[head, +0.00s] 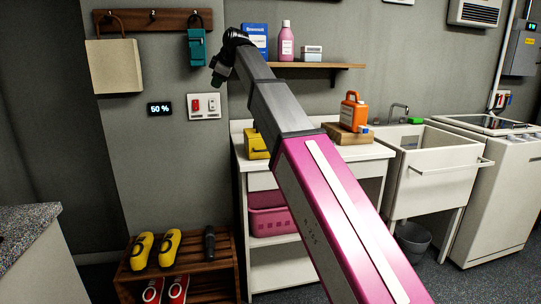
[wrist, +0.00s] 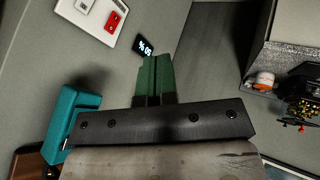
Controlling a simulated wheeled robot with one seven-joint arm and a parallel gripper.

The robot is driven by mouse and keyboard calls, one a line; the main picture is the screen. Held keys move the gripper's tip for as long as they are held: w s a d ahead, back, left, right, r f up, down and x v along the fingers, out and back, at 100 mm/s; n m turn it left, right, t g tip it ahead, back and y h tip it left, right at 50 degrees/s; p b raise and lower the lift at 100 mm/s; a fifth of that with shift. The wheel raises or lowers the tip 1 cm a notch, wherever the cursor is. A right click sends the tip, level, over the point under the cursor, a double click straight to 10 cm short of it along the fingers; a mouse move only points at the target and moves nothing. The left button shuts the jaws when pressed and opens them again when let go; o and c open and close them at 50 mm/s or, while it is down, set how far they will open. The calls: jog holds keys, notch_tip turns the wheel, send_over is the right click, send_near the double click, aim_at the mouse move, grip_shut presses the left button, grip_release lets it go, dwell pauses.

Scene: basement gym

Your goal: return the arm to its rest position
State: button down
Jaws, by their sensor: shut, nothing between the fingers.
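My arm (head: 330,220), pink near the body and grey farther out, reaches up and away across the middle of the head view. My gripper (head: 217,73) is at its far end, small and dark, in front of the wall, just right of and below a teal hanging item (head: 197,47). In the wrist view the green fingers of my gripper (wrist: 157,66) lie together with nothing between them. The teal item also shows at the lower left there (wrist: 76,112). The arm hides part of the cabinet.
A wooden hook rail (head: 155,20) holds a beige bag (head: 114,66). A shelf (head: 318,66) with a box and bottles is right of the gripper. A white cabinet (head: 372,153) and a sink (head: 432,165) stand below. A speckled counter (head: 22,228) is at lower left.

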jog(key=d+f+m+g+h, duration=0.1)
jog(key=d+f+m, duration=0.2)
jog(key=d+f, duration=0.7)
jog(key=s+d+f+m+h, duration=0.1)
jog(key=d+f+m, duration=0.2)
jog(key=f, duration=1.3)
jog(key=d+f+m+g+h, duration=0.15)
jog(key=d+f+m, duration=0.25)
jog(key=d+f, duration=0.55)
jog(key=s+d+f+m, duration=0.3)
jog(key=s+d+f, duration=0.2)
jog(key=f, duration=0.5)
jog(key=s+d+f+m+g+h, duration=0.1)
jog(key=s+d+f+m, duration=0.2)
jog(key=s+d+f, duration=0.2)
jog(key=s+d+f+m+g+h, duration=0.1)
jog(key=s+d+f+m, duration=0.1)
jog(key=s+d+f, duration=0.4)
jog(key=s+f, duration=0.4)
jog(key=f, duration=0.5)
jog(key=shift+s+m, duration=0.35)
jog(key=shift+m, duration=0.05)
jog(key=shift+h, duration=0.25)
